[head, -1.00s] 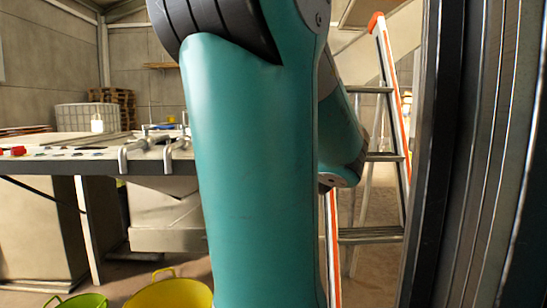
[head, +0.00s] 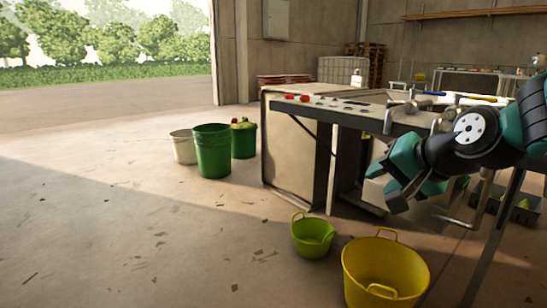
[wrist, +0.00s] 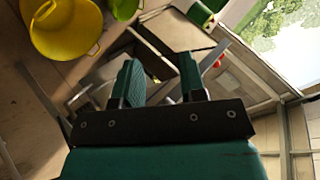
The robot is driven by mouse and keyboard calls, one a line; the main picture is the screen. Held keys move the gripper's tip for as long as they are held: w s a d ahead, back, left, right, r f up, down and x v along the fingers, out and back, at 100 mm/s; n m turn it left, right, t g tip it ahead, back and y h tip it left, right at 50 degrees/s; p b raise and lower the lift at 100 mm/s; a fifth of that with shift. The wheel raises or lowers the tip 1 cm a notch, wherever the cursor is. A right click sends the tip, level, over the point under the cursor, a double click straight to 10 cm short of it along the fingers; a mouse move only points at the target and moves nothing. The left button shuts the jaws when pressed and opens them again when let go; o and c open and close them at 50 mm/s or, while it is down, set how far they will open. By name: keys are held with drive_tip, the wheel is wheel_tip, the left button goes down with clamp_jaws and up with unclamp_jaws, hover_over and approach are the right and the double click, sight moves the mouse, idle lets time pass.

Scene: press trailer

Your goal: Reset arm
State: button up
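My gripper (head: 388,178) shows at the right of the head view, in front of the workbench (head: 345,118) and above the floor. Its teal fingers point left and downward. In the wrist view the two fingers of my gripper (wrist: 160,82) stand apart with a clear gap and nothing between them. The gripper is open and empty. My arm comes in from the right edge of the head view.
A yellow tub (head: 385,272) and a lime tub (head: 313,236) stand on the floor below. A green bucket (head: 211,152) and a white bucket (head: 183,147) stand left of the workbench. Tools lie on the bench. The floor at left is clear, towards a wide opening outdoors.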

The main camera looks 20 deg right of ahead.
drive_tip(key=s+a+f+n+g+y+p, duration=0.1)
drive_tip(key=s+a+n+g, duration=0.2)
drive_tip(key=s+a+n, duration=0.3)
drive_tip(key=s+a+n+g+y+p, duration=0.1)
drive_tip(key=s+a+n+g, duration=0.3)
drive_tip(key=a, duration=0.4)
drive_tip(key=s+a+f+n+g+y+p, duration=0.1)
drive_tip(key=s+a+n+g, duration=0.25)
drive_tip(key=a+n, duration=0.4)
wheel_tip(320, 180, up, 38)
drive_tip(key=p, duration=3.7)
drive_tip(key=shift+s+p, duration=0.2)
drive_tip(key=shift+p, duration=0.15)
drive_tip(key=shift+f+m, duration=0.15)
drive_tip(key=shift+m, duration=0.1)
drive_tip(key=shift+o, duration=0.4)
